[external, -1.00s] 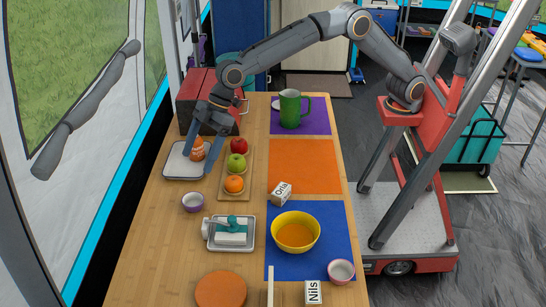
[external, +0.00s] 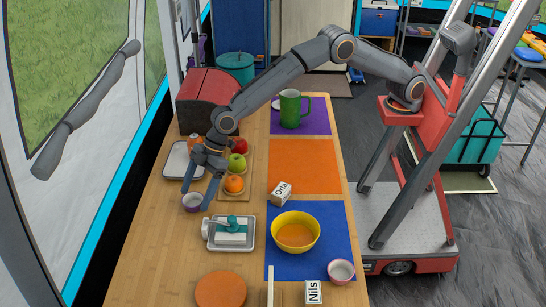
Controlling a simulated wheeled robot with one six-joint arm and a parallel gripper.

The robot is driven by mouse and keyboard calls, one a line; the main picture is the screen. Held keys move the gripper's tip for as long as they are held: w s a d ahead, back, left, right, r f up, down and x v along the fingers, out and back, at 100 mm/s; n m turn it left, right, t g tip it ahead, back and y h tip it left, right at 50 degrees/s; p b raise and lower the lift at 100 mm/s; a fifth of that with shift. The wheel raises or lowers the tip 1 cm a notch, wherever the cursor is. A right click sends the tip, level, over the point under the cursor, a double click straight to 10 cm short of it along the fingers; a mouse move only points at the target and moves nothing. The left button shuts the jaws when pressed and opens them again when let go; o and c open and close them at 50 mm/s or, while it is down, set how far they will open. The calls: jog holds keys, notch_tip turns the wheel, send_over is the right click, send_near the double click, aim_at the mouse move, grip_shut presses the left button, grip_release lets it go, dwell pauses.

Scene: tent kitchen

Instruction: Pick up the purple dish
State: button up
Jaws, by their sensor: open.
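The purple dish (external: 191,204) is a small round bowl with a pale inside. My gripper (external: 196,196) is open and points down at the dish. One finger shows at the dish's far left side and the other at its right side. The fingers partly cover the rim. I cannot tell whether they touch it or how far down they reach.
A metal tray with a white block and teal-handled tool (external: 232,232) sits close to the right. The fruit board (external: 232,192) is just beyond. A grey tray (external: 176,162) lies behind. A yellow bowl (external: 296,232) and a pink bowl (external: 341,271) stand farther right.

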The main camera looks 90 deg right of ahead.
jog(key=shift+w+a+f, duration=0.2)
jog(key=shift+a+f, duration=0.05)
jog(key=shift+f, duration=0.2)
jog(key=c, duration=1.1)
